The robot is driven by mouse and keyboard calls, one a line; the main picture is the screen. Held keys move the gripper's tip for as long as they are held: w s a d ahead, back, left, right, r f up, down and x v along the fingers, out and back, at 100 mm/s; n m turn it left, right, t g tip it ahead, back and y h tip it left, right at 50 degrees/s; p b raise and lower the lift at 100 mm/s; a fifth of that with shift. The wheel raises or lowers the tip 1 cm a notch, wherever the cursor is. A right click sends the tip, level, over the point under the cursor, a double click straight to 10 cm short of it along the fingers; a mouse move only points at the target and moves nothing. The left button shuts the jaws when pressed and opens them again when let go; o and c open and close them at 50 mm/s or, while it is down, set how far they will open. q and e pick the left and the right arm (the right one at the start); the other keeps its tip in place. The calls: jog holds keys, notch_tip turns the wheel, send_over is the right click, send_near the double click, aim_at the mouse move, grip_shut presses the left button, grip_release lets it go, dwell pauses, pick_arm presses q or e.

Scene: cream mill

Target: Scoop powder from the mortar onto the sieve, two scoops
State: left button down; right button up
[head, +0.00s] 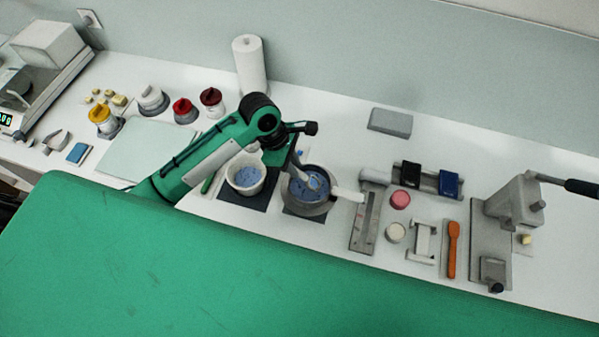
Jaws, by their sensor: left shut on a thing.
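The mortar (263,185) is a white bowl with blue powder (244,178) in it, standing on a dark mat. To its right is the sieve (326,207), a round grey rim with a pale handle (348,194), and blue powder shows inside it. My left gripper (295,160) reaches over from the left and is shut on a small scoop (314,183). The scoop's pale end is over the sieve, and blue shows around it. I cannot tell whether powder lies in the scoop. The wrist hides the scoop's upper part. My right gripper is not in view.
A paper roll (249,65) stands behind my arm. Several jars, including a red-lidded one (184,108), stand to the left. To the right are a grey slotted device (368,215), an orange spatula (453,248) and a lever press (515,203). The counter behind the sieve is mostly clear.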

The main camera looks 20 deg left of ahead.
pick_arm(q)
jog(key=shift+r, duration=2.8)
